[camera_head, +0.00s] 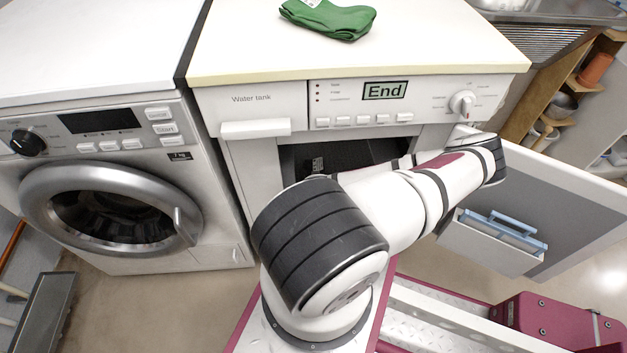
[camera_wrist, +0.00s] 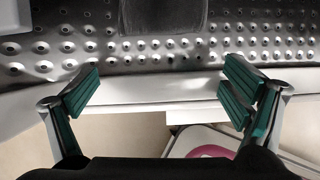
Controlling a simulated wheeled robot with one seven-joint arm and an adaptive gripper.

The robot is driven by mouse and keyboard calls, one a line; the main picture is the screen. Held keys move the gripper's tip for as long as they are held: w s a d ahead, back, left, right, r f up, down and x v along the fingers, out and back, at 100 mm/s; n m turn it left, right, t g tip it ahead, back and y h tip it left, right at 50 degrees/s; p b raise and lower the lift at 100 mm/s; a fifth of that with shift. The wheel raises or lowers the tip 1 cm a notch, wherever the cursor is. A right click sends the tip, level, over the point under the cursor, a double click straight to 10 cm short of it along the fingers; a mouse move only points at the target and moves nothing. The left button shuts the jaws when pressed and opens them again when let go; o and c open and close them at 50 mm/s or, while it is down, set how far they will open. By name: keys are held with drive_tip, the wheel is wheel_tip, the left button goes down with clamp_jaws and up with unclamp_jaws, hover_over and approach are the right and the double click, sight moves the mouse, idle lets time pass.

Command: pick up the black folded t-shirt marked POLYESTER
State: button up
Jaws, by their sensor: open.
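A dark folded cloth (camera_head: 362,154) with a small pale mark shows inside the open front of the dryer (camera_head: 255,180). The mark is too small to read, and my arm covers the lower part of the opening. In the wrist view, a dark flat patch (camera_wrist: 163,16) lies at the top edge against dimpled metal; I cannot tell whether it is the cloth. My gripper (camera_wrist: 163,92) is open and empty, its teal pads wide apart. It is apart from the patch, which is beyond the fingertips. My gripper is hidden in the head view.
A green folded cloth (camera_head: 328,18) lies on the dryer top. The dryer door (camera_head: 585,205) stands open at the right, with a white and blue holder (camera_head: 495,240). A closed washing machine (camera_head: 105,150) is at the left. A dimpled metal wall (camera_wrist: 260,50) lies ahead in the wrist view.

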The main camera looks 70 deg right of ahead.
drive_tip(key=d, duration=0.1)
drive_tip(key=w+d, duration=0.1)
drive_tip(key=d+b, duration=0.1)
drive_tip(key=d, duration=0.1)
drive_tip(key=shift+w, duration=0.35)
drive_tip(key=shift+w+d+f+b, duration=0.2)
drive_tip(key=shift+d+f+b, duration=0.15)
drive_tip(key=shift+f+b, duration=0.2)
drive_tip(key=c, duration=1.3)
